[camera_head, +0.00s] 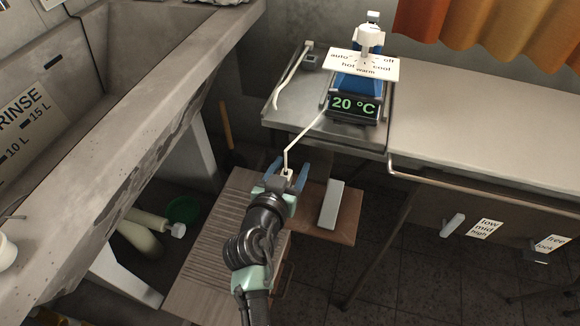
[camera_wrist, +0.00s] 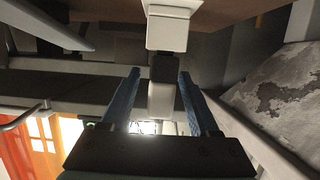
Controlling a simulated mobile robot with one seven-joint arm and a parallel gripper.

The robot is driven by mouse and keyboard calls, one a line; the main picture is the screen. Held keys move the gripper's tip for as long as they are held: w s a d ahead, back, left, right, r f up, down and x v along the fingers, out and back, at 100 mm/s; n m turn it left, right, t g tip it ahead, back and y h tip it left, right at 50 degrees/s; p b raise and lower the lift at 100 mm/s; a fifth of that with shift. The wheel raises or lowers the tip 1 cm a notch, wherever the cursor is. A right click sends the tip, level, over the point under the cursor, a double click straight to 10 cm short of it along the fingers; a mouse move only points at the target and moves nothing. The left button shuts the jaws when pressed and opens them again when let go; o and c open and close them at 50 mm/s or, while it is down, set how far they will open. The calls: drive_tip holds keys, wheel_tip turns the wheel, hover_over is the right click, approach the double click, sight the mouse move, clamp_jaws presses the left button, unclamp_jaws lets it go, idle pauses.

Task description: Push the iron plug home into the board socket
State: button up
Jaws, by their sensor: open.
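The iron (camera_head: 362,85), blue with a dark base, stands on the metal end plate of the ironing board, above a display reading 20 °C. Its pale cord (camera_head: 305,133) runs down to a small white plug-like piece (camera_head: 287,174) between my fingers. My gripper (camera_head: 287,178) is open, with one blue finger on each side of that piece. In the wrist view my gripper (camera_wrist: 157,90) has a white and dark stem (camera_wrist: 161,98) between its fingers, leading to a white block (camera_wrist: 172,28). I cannot tell whether the fingers touch it. A small grey box (camera_head: 311,61), possibly the socket, sits at the plate's back left.
A dial card (camera_head: 361,66) covers the iron's top. A wooden stand (camera_head: 345,228) with a pale bar (camera_head: 331,204) lies below my gripper. The concrete washtub (camera_head: 150,120) borders the left. The ironing board (camera_head: 480,120) extends right, mostly bare.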

drive_tip(key=p+v, duration=0.2)
drive_tip(key=v, duration=1.1)
drive_tip(key=shift+p, duration=0.35)
